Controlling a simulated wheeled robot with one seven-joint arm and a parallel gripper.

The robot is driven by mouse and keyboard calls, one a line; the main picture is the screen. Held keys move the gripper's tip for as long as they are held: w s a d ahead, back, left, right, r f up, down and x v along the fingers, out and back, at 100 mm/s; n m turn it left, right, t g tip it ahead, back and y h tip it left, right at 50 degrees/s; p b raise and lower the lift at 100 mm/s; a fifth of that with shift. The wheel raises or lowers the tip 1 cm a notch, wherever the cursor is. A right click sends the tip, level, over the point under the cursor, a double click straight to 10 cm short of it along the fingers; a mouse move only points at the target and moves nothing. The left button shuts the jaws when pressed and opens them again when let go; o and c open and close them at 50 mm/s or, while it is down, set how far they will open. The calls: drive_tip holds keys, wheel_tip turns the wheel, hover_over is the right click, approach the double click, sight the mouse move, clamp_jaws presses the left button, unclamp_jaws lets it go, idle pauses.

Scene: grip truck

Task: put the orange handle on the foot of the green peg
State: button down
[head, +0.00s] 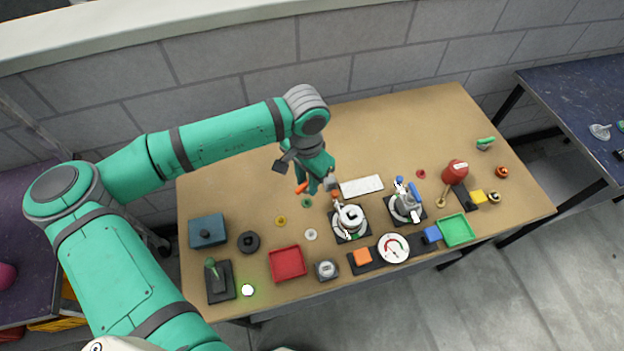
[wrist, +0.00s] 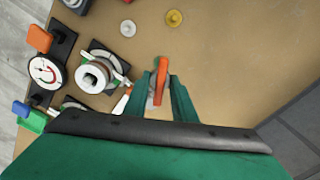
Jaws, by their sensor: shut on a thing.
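My gripper (wrist: 162,85) is shut on the orange handle (wrist: 162,75), which stands out between the two green fingers in the wrist view. In the head view the orange handle (head: 302,187) shows at the left side of my gripper (head: 316,186), above the middle of the wooden table. The green peg (head: 212,268) rises from a dark square foot (head: 220,284) at the table's front left corner, well apart from my gripper. The green peg is not in the wrist view.
A dark teal box (head: 207,231), a black round knob (head: 249,242) and a red tray (head: 287,264) are near the green peg. A glowing white button (head: 247,290) lies beside its foot. A round valve-like device (head: 349,221) stands right of my gripper. The back left tabletop is clear.

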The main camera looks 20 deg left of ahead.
sight(307, 199)
drive_tip(key=shift+f, duration=2.3)
drive_tip(key=shift+f, duration=1.45)
idle(1.3)
drive_tip(key=c, duration=1.1)
unclamp_jaws()
drive_tip(key=shift+r, duration=3.75)
